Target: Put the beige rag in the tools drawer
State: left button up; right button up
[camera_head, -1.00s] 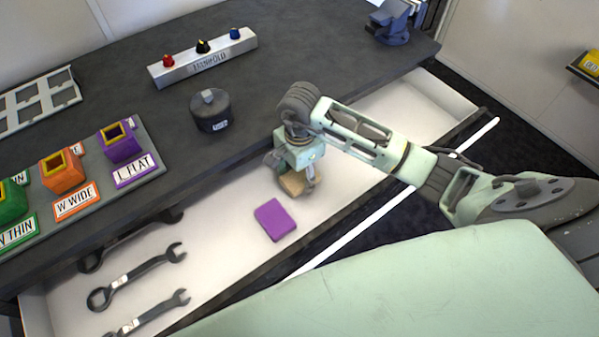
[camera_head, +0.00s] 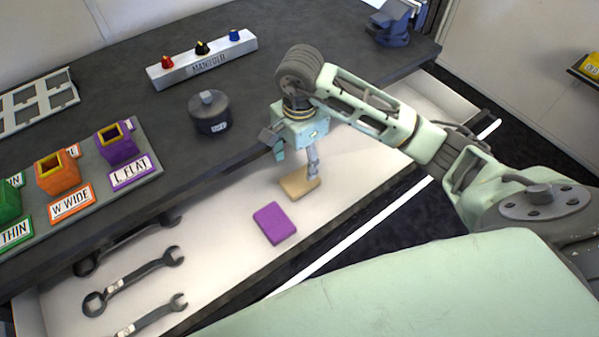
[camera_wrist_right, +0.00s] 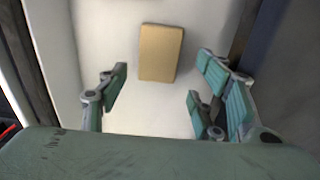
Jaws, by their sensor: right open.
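The beige rag (camera_head: 299,187), a flat folded block, lies on the white floor of the open drawer (camera_head: 232,215) in the head view. It also shows in the right wrist view (camera_wrist_right: 161,53), ahead of the fingers and apart from them. My right gripper (camera_head: 296,166) is open and empty above the drawer, over the rag. In the right wrist view its fingers (camera_wrist_right: 160,100) are spread wide with bare drawer floor between them. My left gripper is not in view.
A purple block (camera_head: 274,223) lies beside the rag in the drawer, with several wrenches (camera_head: 134,281) at the left. The worktop above holds a dark round pot (camera_head: 210,112), the manifold bar (camera_head: 203,60) and a rack of coloured holders (camera_head: 75,182).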

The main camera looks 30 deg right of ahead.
jog(key=shift+r, duration=2.2)
jog(key=shift+r, duration=0.1)
